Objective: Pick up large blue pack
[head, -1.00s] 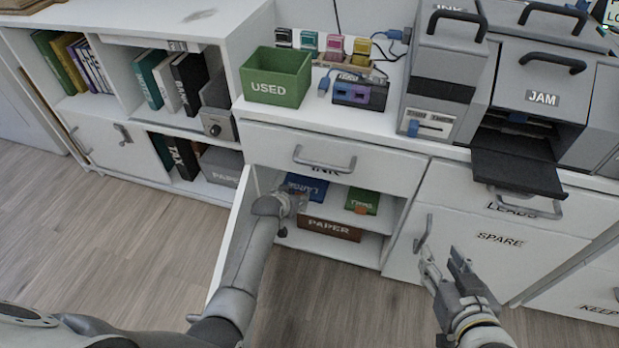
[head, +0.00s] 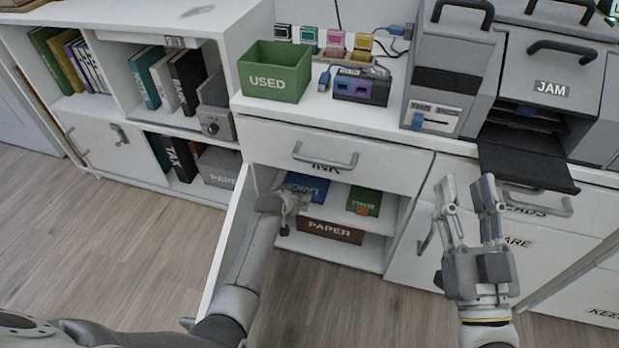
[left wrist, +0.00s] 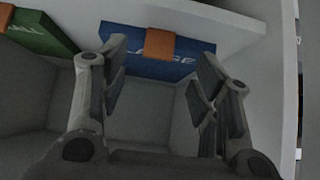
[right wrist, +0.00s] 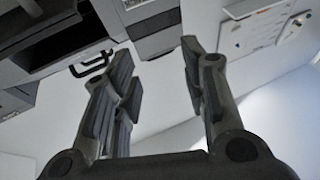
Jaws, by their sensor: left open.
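The large blue pack (head: 308,186) lies on the upper shelf inside the open cabinet under the INK drawer. In the left wrist view the blue pack (left wrist: 190,58) shows white lettering and an orange tab (left wrist: 159,44), ahead of my left fingertips. My left gripper (left wrist: 163,75) is open, with nothing between its fingers, and faces the pack. In the head view my left arm reaches into the cabinet and partly hides the pack's left side. My right gripper (head: 468,190) is open and empty, raised in front of the printer side of the desk.
A green pack (head: 362,200) lies right of the blue one on the same shelf. A brown PAPER box (head: 331,231) is on the shelf below. The open cabinet door (head: 224,246) stands left of my left arm. A printer tray (head: 522,165) juts out behind my right gripper.

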